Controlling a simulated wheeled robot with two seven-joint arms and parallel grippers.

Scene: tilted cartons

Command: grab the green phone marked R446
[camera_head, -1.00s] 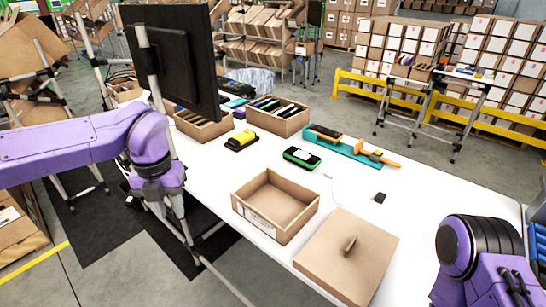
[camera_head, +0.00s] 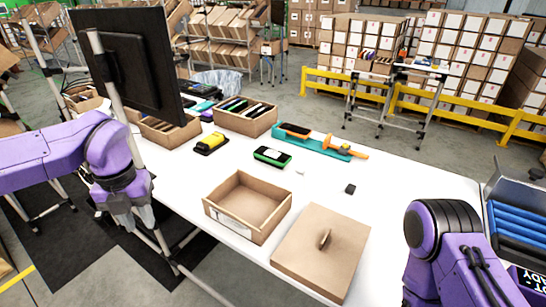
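A green and black handheld phone (camera_head: 272,157) lies flat on the white table, behind the open carton. Any marking on it is too small to read. My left gripper (camera_head: 138,218) hangs low at the table's left edge, well away from the phone and partly hidden behind the stand's poles; whether it is open or shut is unclear. My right arm is at the lower right, and its gripper is not visible.
An open empty carton (camera_head: 215,214) and its lid (camera_head: 320,252) occupy the front. A yellow device (camera_head: 211,143), a teal tray (camera_head: 316,140) with orange tools, and a small black item (camera_head: 350,189) surround the phone. Filled cartons and a monitor (camera_head: 130,60) stand at left.

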